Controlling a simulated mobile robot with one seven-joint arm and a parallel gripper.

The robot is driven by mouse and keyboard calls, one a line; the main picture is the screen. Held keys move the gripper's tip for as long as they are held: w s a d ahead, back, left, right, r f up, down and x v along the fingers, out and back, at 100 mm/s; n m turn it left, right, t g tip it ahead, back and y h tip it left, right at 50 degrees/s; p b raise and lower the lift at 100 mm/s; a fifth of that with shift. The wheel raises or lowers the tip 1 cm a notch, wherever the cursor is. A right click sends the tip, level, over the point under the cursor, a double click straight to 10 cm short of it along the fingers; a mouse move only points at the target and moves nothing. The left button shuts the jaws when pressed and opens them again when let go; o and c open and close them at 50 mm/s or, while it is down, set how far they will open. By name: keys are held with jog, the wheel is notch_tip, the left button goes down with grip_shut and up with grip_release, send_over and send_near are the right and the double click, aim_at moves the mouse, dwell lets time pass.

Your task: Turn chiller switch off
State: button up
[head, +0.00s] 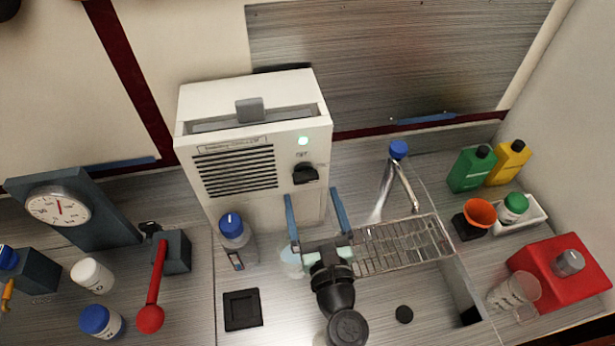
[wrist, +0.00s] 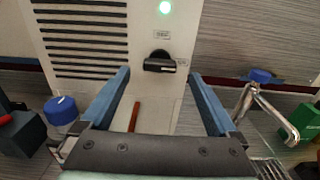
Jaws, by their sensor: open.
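The chiller (head: 245,140) is a white box with dark vent slots, standing at the back of the counter. Its black switch knob (head: 305,173) is on the lower right of its front, under a lit green light (head: 303,141). In the wrist view the knob (wrist: 160,63) lies roughly sideways, with small labels above and to its right that I cannot read. My gripper (head: 314,196) is open and empty, in front of and below the knob. In the wrist view the two blue fingers of my gripper (wrist: 160,80) are wide apart, with the knob showing between and beyond them.
A blue-capped bottle (head: 234,240) stands left of my gripper. A tap (head: 402,182) and a wire rack (head: 400,246) over the sink are to the right. A red lever (head: 157,275) stands further left.

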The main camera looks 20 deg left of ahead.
aim_at(307, 181)
jog(key=x, duration=0.5)
jog(key=c, duration=1.4)
